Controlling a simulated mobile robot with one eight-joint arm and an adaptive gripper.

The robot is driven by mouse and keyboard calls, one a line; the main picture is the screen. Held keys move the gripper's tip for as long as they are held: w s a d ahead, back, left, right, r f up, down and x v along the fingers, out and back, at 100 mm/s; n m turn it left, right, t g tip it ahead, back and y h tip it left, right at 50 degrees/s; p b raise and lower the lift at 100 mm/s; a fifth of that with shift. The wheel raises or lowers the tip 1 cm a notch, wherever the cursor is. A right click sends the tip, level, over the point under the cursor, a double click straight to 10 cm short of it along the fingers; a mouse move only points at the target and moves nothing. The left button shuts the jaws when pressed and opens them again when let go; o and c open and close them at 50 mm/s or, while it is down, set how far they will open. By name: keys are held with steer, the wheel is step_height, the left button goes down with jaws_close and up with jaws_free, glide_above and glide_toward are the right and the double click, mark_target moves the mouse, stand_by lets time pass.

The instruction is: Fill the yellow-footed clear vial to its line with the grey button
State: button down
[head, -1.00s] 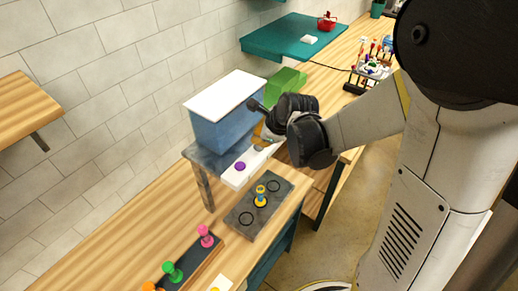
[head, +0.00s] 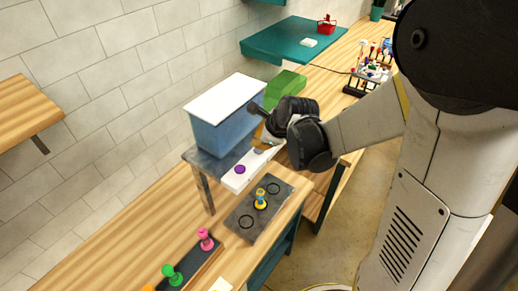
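A small vial with yellow parts (head: 260,199) stands upright in the middle of a dark grey board (head: 240,212), between two empty ring marks. Its fill level and line are too small to make out. Behind it, a white button strip (head: 231,183) juts from under a blue tank (head: 221,132) with a white lid. A purple button (head: 239,169) shows on the strip's near end. The grey button cannot be made out. Whether the fingers are open or touching anything is unclear.
A dark rack (head: 204,258) holds pink (head: 205,239) and green (head: 172,275) vials at the front. A green box (head: 286,86) sits behind my gripper. The tank stands on a grey raised stand (head: 201,163). Bare wood lies left of the board.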

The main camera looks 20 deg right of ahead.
steer(key=shift+f+b, duration=0.5)
steer(key=shift+b, duration=0.05)
steer(key=shift+f+b, duration=0.55)
steer(key=shift+b, duration=0.05)
stand_by(0.8)
steer(key=shift+r, duration=0.15)
steer(key=shift+r+p, duration=0.7)
steer(key=shift+r, duration=0.2)
steer(key=shift+r, duration=0.1)
step_height(320, 180, up, 5)
steer(key=p, duration=0.3)
steer(key=shift+p, duration=0.35)
stand_by(0.8)
